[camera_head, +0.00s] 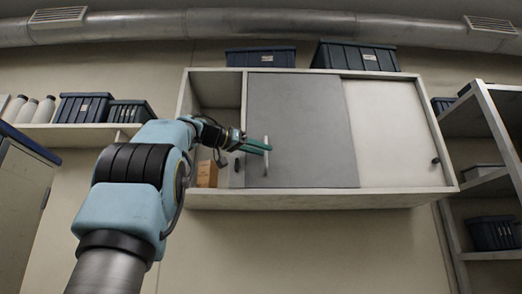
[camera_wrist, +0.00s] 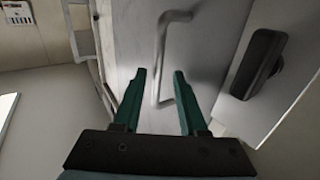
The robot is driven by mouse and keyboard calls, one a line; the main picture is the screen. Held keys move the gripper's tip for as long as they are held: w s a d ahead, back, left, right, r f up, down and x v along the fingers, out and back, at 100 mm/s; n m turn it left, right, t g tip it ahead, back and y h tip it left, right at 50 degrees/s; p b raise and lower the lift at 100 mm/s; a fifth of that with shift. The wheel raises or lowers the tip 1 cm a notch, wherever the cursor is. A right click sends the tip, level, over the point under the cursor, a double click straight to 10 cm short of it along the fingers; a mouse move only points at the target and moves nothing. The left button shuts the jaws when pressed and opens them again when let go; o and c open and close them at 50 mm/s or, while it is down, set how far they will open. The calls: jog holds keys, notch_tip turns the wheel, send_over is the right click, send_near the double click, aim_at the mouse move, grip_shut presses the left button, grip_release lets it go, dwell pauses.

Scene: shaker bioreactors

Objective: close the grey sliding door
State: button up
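The grey sliding door (camera_head: 310,130) covers the middle of the wall cabinet, and the left bay (camera_head: 218,92) of the cabinet is open. The door's pale bar handle (camera_head: 266,168) is near its left edge; it also shows in the wrist view (camera_wrist: 161,55). My gripper (camera_head: 268,147) is at the handle in the head view. In the wrist view my gripper (camera_wrist: 160,72) has its green fingers apart, with the lower part of the handle showing between them. Neither finger clearly touches the handle.
A white door panel (camera_head: 395,135) with a dark round pull fills the cabinet's right side. A small brown box (camera_head: 206,174) sits in the open bay. Blue bins (camera_head: 355,57) stand on top. A dark oblong part (camera_wrist: 260,62) lies right of the fingers. Shelving (camera_head: 490,135) stands at right.

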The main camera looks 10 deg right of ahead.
jog(key=b+v, duration=0.3)
jog(key=v, duration=0.7)
jog(key=shift+s+a, duration=0.2)
jog(key=shift+a, duration=0.15)
dwell(0.3)
